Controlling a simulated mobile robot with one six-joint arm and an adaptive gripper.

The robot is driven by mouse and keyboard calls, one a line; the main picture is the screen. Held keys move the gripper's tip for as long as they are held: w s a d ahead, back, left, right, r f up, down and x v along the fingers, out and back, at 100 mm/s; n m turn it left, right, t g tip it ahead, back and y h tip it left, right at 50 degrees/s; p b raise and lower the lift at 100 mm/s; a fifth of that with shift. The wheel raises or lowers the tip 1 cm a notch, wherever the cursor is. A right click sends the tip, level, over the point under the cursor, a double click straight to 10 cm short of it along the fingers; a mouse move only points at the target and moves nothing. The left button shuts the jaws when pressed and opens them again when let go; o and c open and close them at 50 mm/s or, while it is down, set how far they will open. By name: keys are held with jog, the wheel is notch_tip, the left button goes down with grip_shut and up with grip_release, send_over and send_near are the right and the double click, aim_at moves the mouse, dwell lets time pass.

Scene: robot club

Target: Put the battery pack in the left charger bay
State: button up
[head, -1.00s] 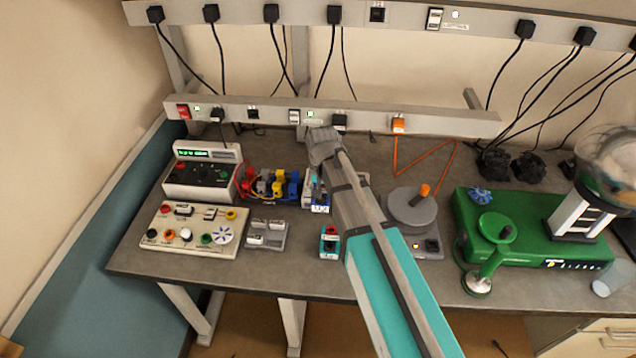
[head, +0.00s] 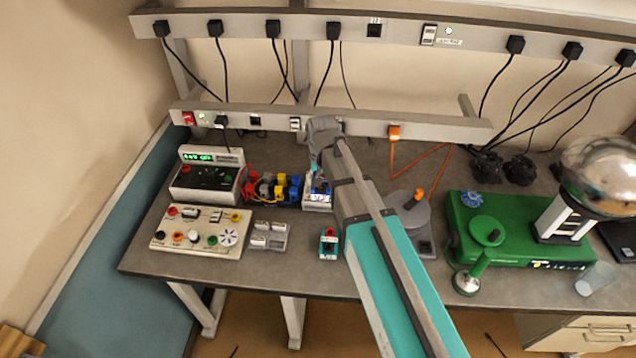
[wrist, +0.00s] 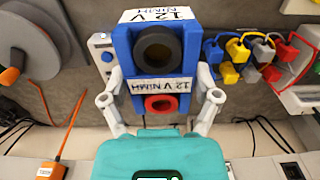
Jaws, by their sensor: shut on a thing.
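A blue battery pack (wrist: 122,48) with a black and a red terminal and white "12 V NiMH" labels sits between the fingers of my gripper (wrist: 159,99) in the wrist view. The fingers are shut on its sides. In the head view, my gripper (head: 318,178) points down at the back of the bench, with the blue pack (head: 321,189) partly hidden below it. A pale unit (head: 318,204), apparently the charger, is under the pack. Its edge with small buttons shows beside the pack in the wrist view (wrist: 103,48). I cannot tell whether the pack is seated.
Coloured connectors (head: 273,188) stand close to the left of the pack. A teal pack (head: 328,244) stands in front, a small grey holder (head: 268,237) to its left. The socket rail (head: 270,121) runs behind.

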jog(key=shift+w, duration=0.1)
jog(key=w+f+b, duration=0.2)
jog(key=w, duration=0.2)
jog(key=w+a+f+b, duration=0.1)
jog(key=w+f+b, duration=0.2)
jog(key=w, duration=0.1)
jog(key=w+a+f+b, duration=0.1)
jog(key=w+f+b, duration=0.2)
jog(key=w, duration=0.1)
jog(key=shift+a+f, duration=0.25)
jog(key=shift+w+f+b, duration=0.3)
jog(key=shift+w+b, duration=0.1)
jog(key=shift+b, duration=0.2)
jog(key=shift+w+a+f+b, duration=0.15)
jog(key=shift+w+f+b, duration=0.35)
jog(key=shift+f+b, duration=0.2)
jog(key=shift+s+f+b, duration=0.15)
jog(key=shift+f+b, duration=1.15)
jog(key=shift+f, duration=0.15)
jog(key=o, duration=1.1)
